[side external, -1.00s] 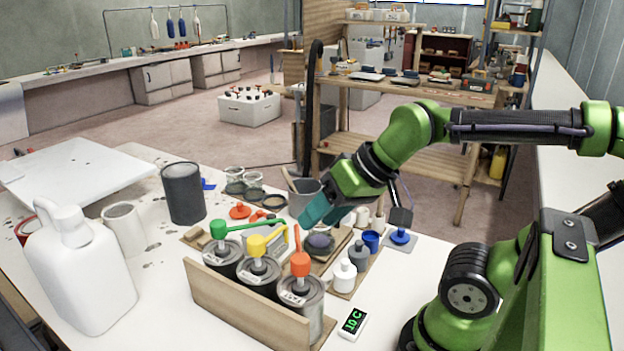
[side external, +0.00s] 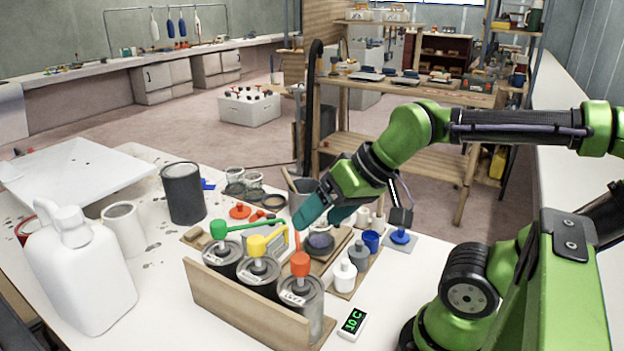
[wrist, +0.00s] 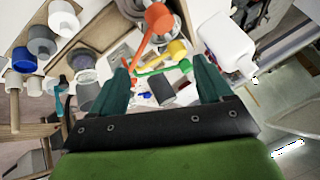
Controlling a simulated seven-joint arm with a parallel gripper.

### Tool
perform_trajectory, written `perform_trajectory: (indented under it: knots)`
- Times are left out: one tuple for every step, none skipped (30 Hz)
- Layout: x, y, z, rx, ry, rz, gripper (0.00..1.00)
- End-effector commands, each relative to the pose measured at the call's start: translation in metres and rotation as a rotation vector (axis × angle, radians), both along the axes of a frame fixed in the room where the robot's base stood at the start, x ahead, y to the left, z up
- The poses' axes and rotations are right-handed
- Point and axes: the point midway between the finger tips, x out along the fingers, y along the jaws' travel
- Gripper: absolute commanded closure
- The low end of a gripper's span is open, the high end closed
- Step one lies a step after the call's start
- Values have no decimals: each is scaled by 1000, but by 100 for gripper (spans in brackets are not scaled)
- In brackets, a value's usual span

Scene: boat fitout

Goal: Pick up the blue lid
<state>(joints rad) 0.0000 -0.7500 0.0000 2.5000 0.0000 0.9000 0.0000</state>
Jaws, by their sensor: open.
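A blue lid (side external: 400,236) with a raised knob lies on a small grey square pad at the right end of the small items in the side view. I cannot make it out for certain in the wrist view. My gripper (side external: 325,216) is above the bench, to the left of the lid and apart from it. In the wrist view my gripper (wrist: 163,74) has its two teal fingers spread wide with nothing held between them. A blue cup (side external: 371,241) stands just left of the lid and also shows in the wrist view (wrist: 22,60).
Cans with green, yellow and orange (side external: 300,264) handled tops stand in a wooden rack (side external: 240,308). White and grey bottles (side external: 345,275) stand near the blue cup. A white jug (side external: 80,270) is at the left. A small display (side external: 353,322) lies at the front.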

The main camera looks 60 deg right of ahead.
Motion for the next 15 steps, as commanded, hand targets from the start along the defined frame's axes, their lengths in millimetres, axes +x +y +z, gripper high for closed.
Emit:
perform_trajectory:
  knots:
    - [0, 0, 0, 0, 0, 0, 14]
    - [0, 0, 0, 0, 0, 0, 14]
    - [0, 0, 0, 0, 0, 0, 14]
    - [0, 0, 0, 0, 0, 0, 14]
    - [0, 0, 0, 0, 0, 0, 14]
    - [0, 0, 0, 0, 0, 0, 14]
    - [0, 0, 0, 0, 0, 0, 14]
    - [0, 0, 0, 0, 0, 0, 14]
    - [0, -1, 0, 0, -1, -4, 14]
    - [1, -3, -1, 0, 3, -12, 14]
    - [1, -6, -2, 0, 8, -24, 14]
    - [3, -13, -6, 3, 28, -52, 14]
    - [6, -20, -10, 6, 47, -82, 14]
    - [10, -30, -13, 11, 66, -119, 14]
    - [15, -47, -16, 15, 95, -177, 14]
